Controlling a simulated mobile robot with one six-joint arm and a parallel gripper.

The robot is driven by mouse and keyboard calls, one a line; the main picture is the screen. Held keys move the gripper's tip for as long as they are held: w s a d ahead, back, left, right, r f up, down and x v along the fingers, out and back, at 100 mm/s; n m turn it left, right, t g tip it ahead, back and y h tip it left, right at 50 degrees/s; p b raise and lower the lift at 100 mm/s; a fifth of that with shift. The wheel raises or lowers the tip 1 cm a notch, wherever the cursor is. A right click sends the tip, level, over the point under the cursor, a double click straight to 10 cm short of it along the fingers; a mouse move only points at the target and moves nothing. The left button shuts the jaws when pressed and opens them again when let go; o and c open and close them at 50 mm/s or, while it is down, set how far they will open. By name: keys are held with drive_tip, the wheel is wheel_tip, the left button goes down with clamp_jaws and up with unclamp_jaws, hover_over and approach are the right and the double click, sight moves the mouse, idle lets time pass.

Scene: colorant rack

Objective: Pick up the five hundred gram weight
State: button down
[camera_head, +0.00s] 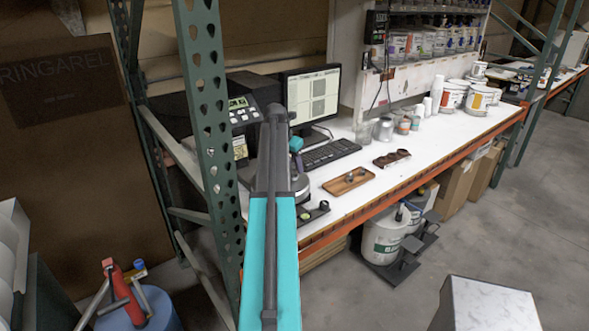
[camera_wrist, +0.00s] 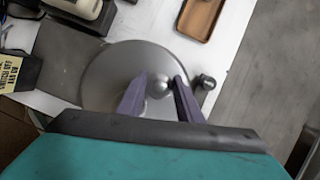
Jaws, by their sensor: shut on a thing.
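In the wrist view, my gripper (camera_wrist: 161,79) has its two fingers on either side of a small shiny metal knob (camera_wrist: 159,88), which I take to be the top of the five hundred gram weight. The gripper is shut on it. No marking can be read. Below is a wide round grey metal plate (camera_wrist: 103,82); I cannot tell whether the weight touches it.
Behind are a keyboard (camera_head: 330,153) and monitor (camera_head: 314,96). Cups and tubs stand farther along the white bench (camera_head: 440,135). A green rack post (camera_head: 208,110) rises close at left.

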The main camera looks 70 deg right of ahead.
drive_tip(key=shift+d+r+b, duration=0.1)
drive_tip(key=shift+r+b, duration=0.5)
drive_tip(key=shift+r, duration=0.6)
drive_tip(key=shift+s+a, duration=0.2)
drive_tip(key=shift+a, duration=0.1)
drive_tip(key=s+a+r+b, duration=0.1)
drive_tip(key=s+a+b, duration=0.4)
drive_tip(key=s+a, duration=0.5)
drive_tip(key=shift+s+r, duration=0.4)
drive_tip(key=shift+s, duration=0.45)
drive_tip(key=shift+f, duration=0.1)
wheel_tip(320, 180, down, 2)
drive_tip(key=shift+w+f+b, duration=0.1)
drive_tip(key=shift+b, duration=0.95)
